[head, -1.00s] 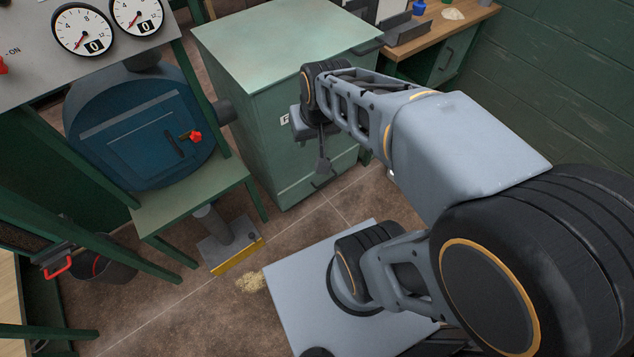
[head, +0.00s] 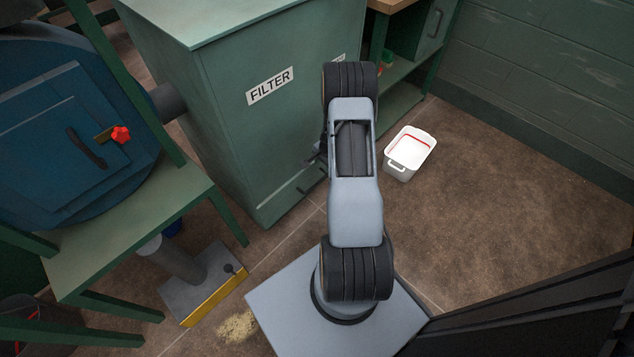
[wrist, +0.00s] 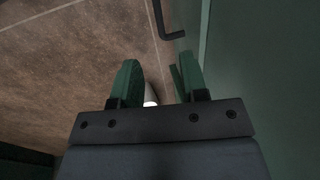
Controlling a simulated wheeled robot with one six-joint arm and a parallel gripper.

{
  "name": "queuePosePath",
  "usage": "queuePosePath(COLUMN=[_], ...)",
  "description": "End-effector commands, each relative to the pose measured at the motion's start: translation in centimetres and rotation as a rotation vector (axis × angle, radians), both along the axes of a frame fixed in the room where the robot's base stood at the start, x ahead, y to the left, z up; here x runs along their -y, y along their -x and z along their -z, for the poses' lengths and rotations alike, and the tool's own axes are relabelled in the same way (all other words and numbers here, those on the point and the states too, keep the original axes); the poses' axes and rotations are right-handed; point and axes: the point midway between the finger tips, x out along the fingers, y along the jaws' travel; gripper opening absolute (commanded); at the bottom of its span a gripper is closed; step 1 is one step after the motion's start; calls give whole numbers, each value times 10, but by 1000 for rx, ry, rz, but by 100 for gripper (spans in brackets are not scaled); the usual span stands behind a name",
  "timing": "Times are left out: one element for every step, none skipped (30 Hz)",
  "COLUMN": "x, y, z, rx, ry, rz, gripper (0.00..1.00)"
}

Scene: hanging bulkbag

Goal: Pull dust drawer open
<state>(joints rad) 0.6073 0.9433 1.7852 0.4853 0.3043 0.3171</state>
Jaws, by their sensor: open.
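The green filter cabinet (head: 255,120) bears a FILTER label and stands at the centre left in the head view. A dark bar handle (head: 311,186) shows low on its front, partly beside my arm; the drawer's outline is hard to make out. In the wrist view a dark bent handle (wrist: 170,28) stands out from the green cabinet face (wrist: 260,75), ahead of the fingertips. My gripper (wrist: 155,78) is open and empty, its two green fingers apart and clear of the handle. In the head view my arm mostly hides the gripper.
A white bin (head: 410,152) stands on the floor right of the cabinet. A blue round door (head: 75,130) and green stand (head: 150,225) are at left. A yellow-edged plate (head: 205,290) lies near a pale spill (head: 237,325). Floor on the right is clear.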

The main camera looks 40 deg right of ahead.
Motion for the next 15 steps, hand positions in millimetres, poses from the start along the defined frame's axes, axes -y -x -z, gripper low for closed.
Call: queuePosePath(x=[2, 3, 3, 3, 3, 3, 3, 3, 3, 3, 3, 2, 2, 1, 1], y=[1, 1, 1, 0, 0, -1, -3, -4, -5, -6, -7, -9, -10, -11, -13], z=[11, 16, 22, 27, 32, 39, 45, 51, 59, 65, 71, 78, 84, 89, 96], rx=[-3, -4, -5, -5, -5, -6, -5, -5, -5, -5, -5, -5, -4, -4, -5], ry=[-2, -3, -3, -4, -4, -3, -3, -3, -3, -3, -3, -3, -2, -2, -3], rz=[10, 14, 15, 16, 16, 16, 17, 18, 18, 18, 18, 17, 16, 16, 15], gripper=[40, 40, 40, 40, 40, 40, 40, 40, 40, 40, 40, 40, 40, 40, 40])
